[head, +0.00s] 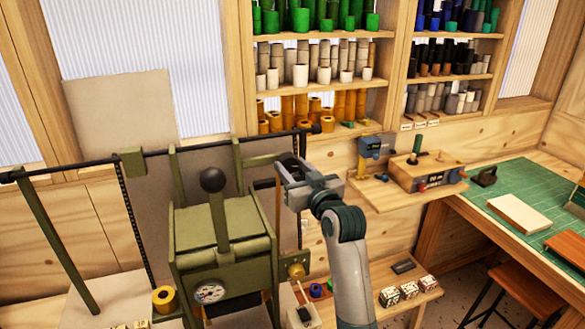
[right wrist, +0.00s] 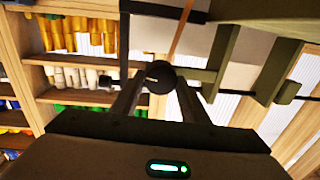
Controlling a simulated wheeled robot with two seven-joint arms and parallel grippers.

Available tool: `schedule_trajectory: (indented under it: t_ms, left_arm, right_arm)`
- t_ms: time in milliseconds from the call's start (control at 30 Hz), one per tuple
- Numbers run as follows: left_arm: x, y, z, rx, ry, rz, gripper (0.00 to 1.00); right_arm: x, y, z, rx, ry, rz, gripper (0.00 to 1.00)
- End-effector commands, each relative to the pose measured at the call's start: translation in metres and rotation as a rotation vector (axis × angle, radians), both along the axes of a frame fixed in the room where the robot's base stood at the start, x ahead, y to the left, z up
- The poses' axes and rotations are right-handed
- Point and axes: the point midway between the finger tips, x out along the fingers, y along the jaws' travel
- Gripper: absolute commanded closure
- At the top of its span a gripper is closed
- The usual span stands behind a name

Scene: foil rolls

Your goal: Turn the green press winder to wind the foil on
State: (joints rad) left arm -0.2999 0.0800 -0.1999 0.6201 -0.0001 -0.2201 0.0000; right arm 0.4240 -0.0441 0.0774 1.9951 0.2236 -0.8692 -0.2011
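The green press (head: 215,235) stands left of centre in the head view, with a black ball-topped lever and a round gauge on its front. Its upright frame carries a dark horizontal bar. My right gripper (head: 294,180) is at the press's right side, beside the winder's dark handle (head: 265,183). In the right wrist view, a round black knob (right wrist: 160,77) lies between the fingertips of this gripper (right wrist: 160,90). I cannot tell whether the fingers pinch the knob or only flank it. My left gripper is out of view.
Shelves of coloured rolls (head: 317,90) stand behind. A small wall shelf (head: 400,190) with tools is right of my right gripper. A workbench with a green mat (head: 525,190) is farther right. A low shelf with small boxes (head: 410,289) is beside my right arm. A yellow roll (head: 164,299) is at lower left.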

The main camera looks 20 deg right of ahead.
Motion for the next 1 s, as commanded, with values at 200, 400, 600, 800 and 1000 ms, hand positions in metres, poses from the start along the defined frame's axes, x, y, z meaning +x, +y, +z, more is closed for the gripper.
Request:
schedule_trajectory:
  t_ms: [200, 400, 600, 800, 1000]
  left_arm:
    - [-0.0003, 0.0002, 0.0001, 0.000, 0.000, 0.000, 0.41]
    - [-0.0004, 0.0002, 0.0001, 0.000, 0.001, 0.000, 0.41]
    - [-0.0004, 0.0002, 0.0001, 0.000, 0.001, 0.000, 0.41]
    - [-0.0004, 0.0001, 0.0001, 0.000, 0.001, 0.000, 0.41]
    - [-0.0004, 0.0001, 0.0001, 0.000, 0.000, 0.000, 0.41]
  right_arm:
    - [0.0000, 0.0002, -0.0003, 0.055, 0.002, 0.001, 0.82]
    - [0.0001, 0.0002, -0.0010, 0.245, 0.009, 0.001, 0.82]
    - [0.0001, -0.0007, -0.0011, 0.380, 0.013, 0.001, 0.82]
    - [0.0000, -0.0006, -0.0010, 0.386, 0.013, 0.001, 0.82]
    - [0.0000, -0.0006, -0.0010, 0.385, 0.012, 0.001, 0.41]
